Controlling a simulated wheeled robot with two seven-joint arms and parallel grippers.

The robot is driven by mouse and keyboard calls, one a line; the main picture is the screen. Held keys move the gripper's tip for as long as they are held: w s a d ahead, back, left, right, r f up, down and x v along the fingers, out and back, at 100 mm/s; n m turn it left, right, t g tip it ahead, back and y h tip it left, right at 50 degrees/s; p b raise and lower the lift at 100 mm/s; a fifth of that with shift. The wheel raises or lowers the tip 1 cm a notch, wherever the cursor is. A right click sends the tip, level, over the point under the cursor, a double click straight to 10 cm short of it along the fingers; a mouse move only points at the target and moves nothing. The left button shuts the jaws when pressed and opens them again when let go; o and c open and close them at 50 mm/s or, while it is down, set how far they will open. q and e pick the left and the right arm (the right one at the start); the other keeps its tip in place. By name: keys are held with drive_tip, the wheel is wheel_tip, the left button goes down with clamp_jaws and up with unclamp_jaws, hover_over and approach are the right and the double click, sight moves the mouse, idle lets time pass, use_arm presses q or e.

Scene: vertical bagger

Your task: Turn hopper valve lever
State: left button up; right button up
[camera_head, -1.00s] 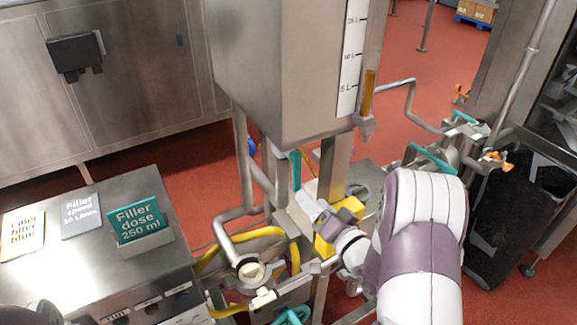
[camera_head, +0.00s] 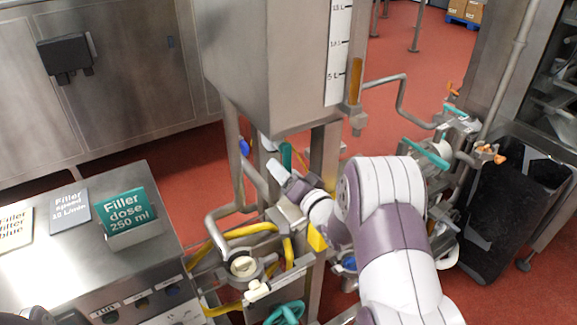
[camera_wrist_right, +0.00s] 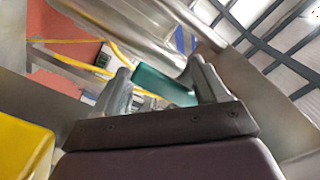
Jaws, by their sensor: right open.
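The teal lever (camera_head: 286,155) hangs under the steel hopper (camera_head: 240,60) in the head view, partly hidden behind my right gripper and the frame. My right gripper (camera_head: 280,172) is just below and beside it, pointing up and left. In the right wrist view the teal lever (camera_wrist_right: 165,86) lies between the two grey fingers of my open right gripper (camera_wrist_right: 160,92). The lever slants down to the right, its lower end near the right finger. I cannot tell whether a finger touches it. My left gripper is not clearly seen.
Steel frame posts and a yellow hose (camera_head: 250,230) surround my right gripper. Another teal handle (camera_head: 427,152) is on the piping at right. A control box with a teal "Filler dose 250 ml" sign (camera_head: 128,212) stands at left. A black bin (camera_head: 500,215) stands at right.

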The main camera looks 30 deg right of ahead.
drive_tip(key=shift+a, duration=0.1)
drive_tip(key=shift+s+a+r, duration=0.15)
drive_tip(key=shift+a, duration=0.5)
